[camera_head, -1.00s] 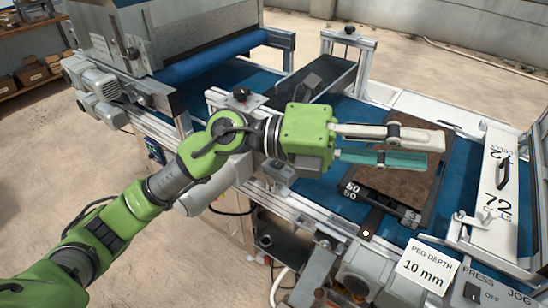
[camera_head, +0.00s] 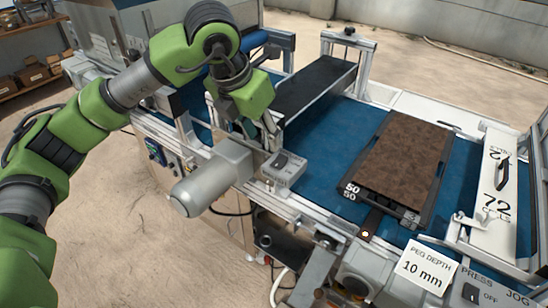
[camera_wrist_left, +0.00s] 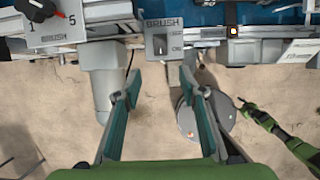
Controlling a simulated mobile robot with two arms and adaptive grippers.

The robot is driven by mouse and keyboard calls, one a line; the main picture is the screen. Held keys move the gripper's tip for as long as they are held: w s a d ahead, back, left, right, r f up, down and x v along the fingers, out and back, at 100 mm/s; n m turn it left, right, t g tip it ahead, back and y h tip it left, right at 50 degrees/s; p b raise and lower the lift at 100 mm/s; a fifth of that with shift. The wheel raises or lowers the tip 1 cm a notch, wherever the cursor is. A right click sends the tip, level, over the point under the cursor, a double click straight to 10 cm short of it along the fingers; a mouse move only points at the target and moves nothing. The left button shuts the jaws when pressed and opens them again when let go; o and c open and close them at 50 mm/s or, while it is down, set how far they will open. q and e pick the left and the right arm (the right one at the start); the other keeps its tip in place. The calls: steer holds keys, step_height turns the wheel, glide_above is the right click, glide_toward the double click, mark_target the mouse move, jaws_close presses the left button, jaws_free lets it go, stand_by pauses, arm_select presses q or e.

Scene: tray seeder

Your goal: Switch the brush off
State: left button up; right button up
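The brush switch box (camera_head: 281,167) is a small grey box with a dark rocker on the machine's near rail. In the left wrist view the box labelled BRUSH (camera_wrist_left: 176,30) is at top centre, with its dark rocker (camera_wrist_left: 160,45) facing me; its rocker position is too small to tell surely. My left gripper (camera_head: 262,138) is just behind and left of the box in the head view, pointing down. In the left wrist view the left gripper (camera_wrist_left: 160,90) has its two teal fingers spread, with nothing between them. The rocker shows beyond the gap between the fingertips.
A grey motor cylinder (camera_head: 215,178) sits left of the box. A dial box (camera_wrist_left: 62,22) is at the upper left of the wrist view. A soil-filled tray (camera_head: 372,197) lies on the blue belt (camera_head: 330,140). A dark bridge (camera_head: 315,85) crosses the belt.

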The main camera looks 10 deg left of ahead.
mark_target(276, 164)
arm_select(q)
steer(key=p+x, duration=0.2)
steer(key=x, duration=0.9)
steer(key=shift+w+d+f, duration=0.1)
steer(key=shift+w+f, duration=0.05)
